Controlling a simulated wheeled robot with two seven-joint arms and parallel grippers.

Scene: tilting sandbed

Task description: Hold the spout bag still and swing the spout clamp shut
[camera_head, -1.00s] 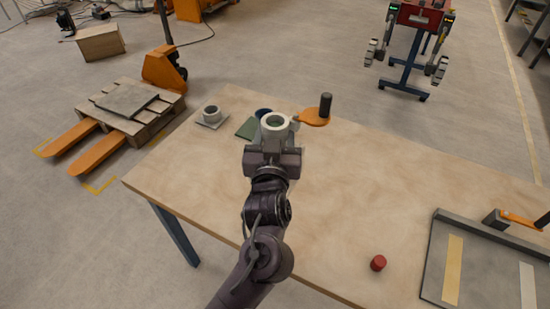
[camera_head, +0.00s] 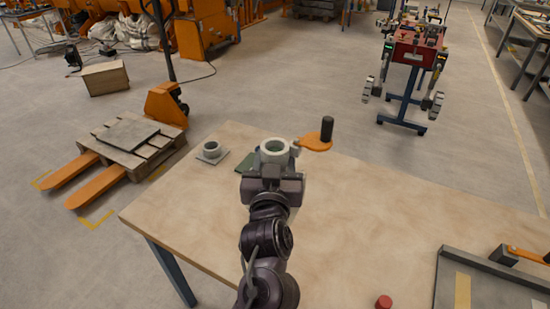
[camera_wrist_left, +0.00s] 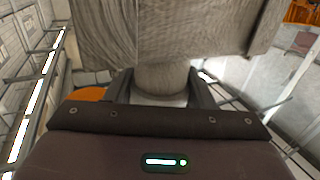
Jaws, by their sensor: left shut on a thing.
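My left gripper (camera_head: 273,172) is at the far part of the table, shut on the neck of the spout bag. In the head view, a pale round collar (camera_head: 275,147) with a greenish opening shows just beyond the jaws. In the left wrist view, the grey woven bag (camera_wrist_left: 165,30) fills the top and its neck (camera_wrist_left: 162,78) is between the fingers. The spout clamp's orange arm (camera_head: 312,142), with an upright black knob (camera_head: 327,128), sticks out to the right of the collar. The closure at the neck is hidden. My right gripper is not in view.
A small grey cup on a square plate (camera_head: 211,153) and a green pad (camera_head: 246,162) lie left of the collar. A red cap (camera_head: 384,302) is near the front edge. A grey tray (camera_head: 448,270) is at right. The table's middle (camera_head: 370,215) is clear.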

